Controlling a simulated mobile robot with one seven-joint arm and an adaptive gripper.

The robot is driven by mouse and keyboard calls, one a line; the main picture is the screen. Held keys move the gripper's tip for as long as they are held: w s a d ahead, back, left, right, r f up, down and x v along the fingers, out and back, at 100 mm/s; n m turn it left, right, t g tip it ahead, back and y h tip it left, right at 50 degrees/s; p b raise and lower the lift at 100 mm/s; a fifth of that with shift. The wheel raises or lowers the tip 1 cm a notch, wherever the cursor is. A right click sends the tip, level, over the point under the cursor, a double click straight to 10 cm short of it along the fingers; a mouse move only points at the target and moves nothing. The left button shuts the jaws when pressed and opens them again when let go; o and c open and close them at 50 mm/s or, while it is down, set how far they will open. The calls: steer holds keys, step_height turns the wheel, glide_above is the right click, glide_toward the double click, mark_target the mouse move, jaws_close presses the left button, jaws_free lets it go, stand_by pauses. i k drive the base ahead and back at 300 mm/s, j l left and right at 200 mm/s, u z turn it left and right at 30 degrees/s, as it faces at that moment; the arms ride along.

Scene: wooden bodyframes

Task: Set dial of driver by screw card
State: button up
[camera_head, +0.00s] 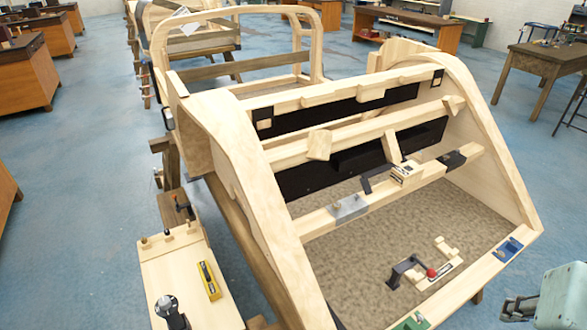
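A dark, grey-topped tool (170,312) stands at the front of the pale wooden side bench at lower left. It looks like the driver, but its dial is too small to make out. I cannot tell which small item is the screw card. A blue card-like piece (508,249) lies on the frame's right front rail, and a green one (410,322) is at the bottom edge. My gripper (518,310) is at the lower right, beside a grey-green arm link, far from the driver and apart from the frame. Its finger opening is unclear.
The large wooden bodyframe (232,135) fills the middle. A yellow block-like tool (209,280) lies on the side bench (165,262). A small labelled box (405,172) sits on a crossbar. A black bracket and red ball (432,272) are inside the frame. Blue floor is free at left.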

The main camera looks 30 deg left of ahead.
mark_target(164, 303)
steer(key=u, duration=2.55)
steer(key=k+j, duration=0.1)
steer(key=k, duration=0.25)
steer(key=i+j+z, duration=0.1)
steer(key=z, duration=0.4)
steer(key=j+z, duration=0.95)
steer(key=j, duration=1.05)
steer(key=i, duration=0.05)
